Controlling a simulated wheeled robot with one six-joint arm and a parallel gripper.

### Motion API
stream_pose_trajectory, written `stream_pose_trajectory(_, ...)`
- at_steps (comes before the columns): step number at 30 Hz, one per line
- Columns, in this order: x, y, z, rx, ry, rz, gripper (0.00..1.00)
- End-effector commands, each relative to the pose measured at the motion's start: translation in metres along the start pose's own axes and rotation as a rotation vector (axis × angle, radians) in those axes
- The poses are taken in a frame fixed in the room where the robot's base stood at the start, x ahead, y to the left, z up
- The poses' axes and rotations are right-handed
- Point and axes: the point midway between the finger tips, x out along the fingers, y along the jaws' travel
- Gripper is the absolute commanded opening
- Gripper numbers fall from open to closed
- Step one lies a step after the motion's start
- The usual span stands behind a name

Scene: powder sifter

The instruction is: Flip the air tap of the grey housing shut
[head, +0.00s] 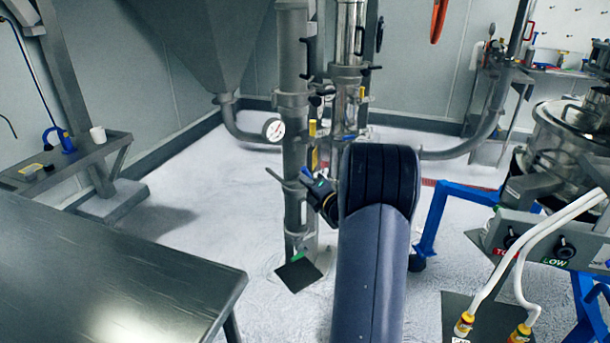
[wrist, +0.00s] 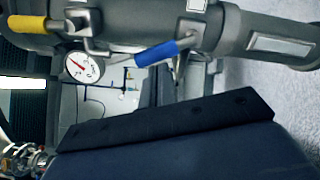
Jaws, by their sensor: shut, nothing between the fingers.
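The grey housing (head: 292,110) is an upright pipe-like column at the middle of the head view. In the wrist view the housing (wrist: 140,25) lies across the top. A small lever with a blue handle (wrist: 163,53) sits along its lower side there, slightly tilted to the housing's length. A yellow handle (wrist: 27,24) is farther left; it also shows in the head view (head: 312,128). I cannot tell from markings which handle is the air tap. My gripper (head: 318,190) is shut and empty, close beside the housing's lower part. Its fingertips are not clear in the wrist view.
A round pressure gauge (head: 272,130) sticks out left of the housing; the wrist view shows it too (wrist: 84,66). A second, shinier column (head: 348,60) stands close to the right. A steel table (head: 110,270) fills the lower left. Open floor lies between.

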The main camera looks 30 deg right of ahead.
Motion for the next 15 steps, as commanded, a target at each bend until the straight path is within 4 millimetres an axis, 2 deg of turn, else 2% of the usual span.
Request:
stream_pose_trajectory(1,0.000,0.006,0.005,0.044,-0.001,-0.005,0.00)
stream_pose_trajectory(9,0.001,0.007,0.014,0.253,-0.002,-0.013,0.00)
stream_pose_trajectory(15,0.001,0.007,0.018,0.301,-0.001,-0.015,0.00)
